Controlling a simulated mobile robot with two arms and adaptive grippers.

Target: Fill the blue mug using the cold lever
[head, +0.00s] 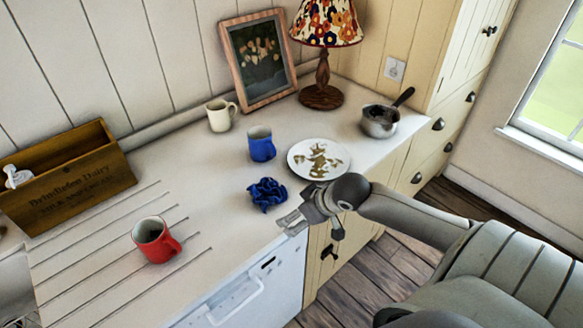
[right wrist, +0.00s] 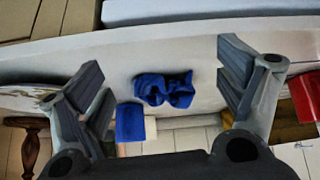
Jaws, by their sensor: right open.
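The blue mug (head: 262,146) stands upright on the white counter, between a cream mug and a plate. It also shows in the right wrist view (right wrist: 130,123), beyond a crumpled blue cloth (right wrist: 165,90). My right gripper (head: 305,222) is at the counter's front edge, nearer than the cloth (head: 267,194) and well apart from the mug. Its fingers are spread with nothing between them in the right wrist view (right wrist: 162,78). My left gripper is out of view.
A red mug (head: 152,242) stands on the grooved drainer at left, in front of a wooden crate (head: 75,180). A patterned plate (head: 298,168), a saucepan (head: 379,122), a cream mug (head: 220,116), a lamp (head: 322,94) and a framed picture (head: 232,62) stand around the blue mug.

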